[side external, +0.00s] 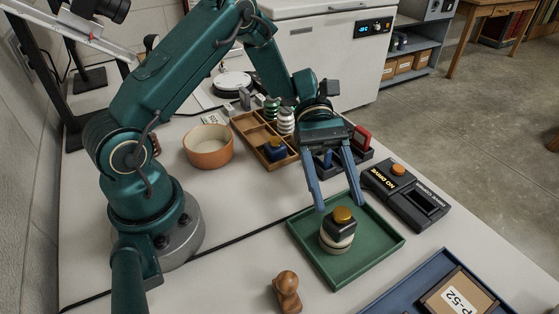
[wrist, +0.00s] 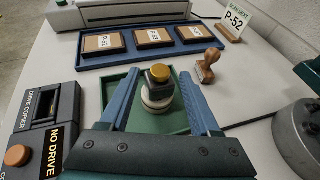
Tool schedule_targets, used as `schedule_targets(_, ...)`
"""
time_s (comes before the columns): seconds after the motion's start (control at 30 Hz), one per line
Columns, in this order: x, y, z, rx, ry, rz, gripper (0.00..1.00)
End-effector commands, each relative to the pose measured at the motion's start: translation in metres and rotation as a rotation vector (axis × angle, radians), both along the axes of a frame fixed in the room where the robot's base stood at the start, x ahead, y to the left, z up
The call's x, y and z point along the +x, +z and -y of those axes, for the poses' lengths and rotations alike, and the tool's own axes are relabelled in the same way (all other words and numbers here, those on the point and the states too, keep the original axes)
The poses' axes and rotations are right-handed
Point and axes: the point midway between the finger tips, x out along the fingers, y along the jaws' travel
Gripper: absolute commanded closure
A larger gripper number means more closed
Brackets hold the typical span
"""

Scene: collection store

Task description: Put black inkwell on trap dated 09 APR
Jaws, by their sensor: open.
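The black inkwell (side external: 340,229) has a gold cap and stands upright on a stack of pale round discs (side external: 337,244) in a green tray (side external: 300,236). The inkwell also shows in the wrist view (wrist: 158,84). My gripper (side external: 341,204) is open and empty, pointing down at the inkwell. In the wrist view its fingers (wrist: 160,76) lie on either side of the inkwell; contact is not visible. Three framed labelled traps (wrist: 103,43), (wrist: 152,36), (wrist: 195,34) lie in a blue tray (wrist: 128,60). I cannot read 09 APR on any of them.
A NO DRIVE box (side external: 405,194) stands beside the green tray. A wooden stamp (side external: 287,290) and P-52 sign (wrist: 236,22) stand near the blue tray. A wooden compartment tray (side external: 250,137) holds a blue inkwell (side external: 276,152). A terracotta bowl (side external: 208,152) is behind.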

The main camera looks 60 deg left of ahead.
Motion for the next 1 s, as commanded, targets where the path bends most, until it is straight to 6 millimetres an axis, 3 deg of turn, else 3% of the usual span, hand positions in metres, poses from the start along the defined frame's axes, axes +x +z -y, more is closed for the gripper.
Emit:
schedule_targets(0.3,0.019,0.022,-0.053,0.002,0.005,0.002,0.37)
schedule_targets(0.5,0.027,0.033,-0.078,0.002,0.004,0.000,0.37)
schedule_targets(0.8,0.033,0.042,-0.095,0.002,0.002,-0.001,0.37)
schedule_targets(1.0,0.027,0.053,-0.089,0.082,-0.045,0.077,0.37)
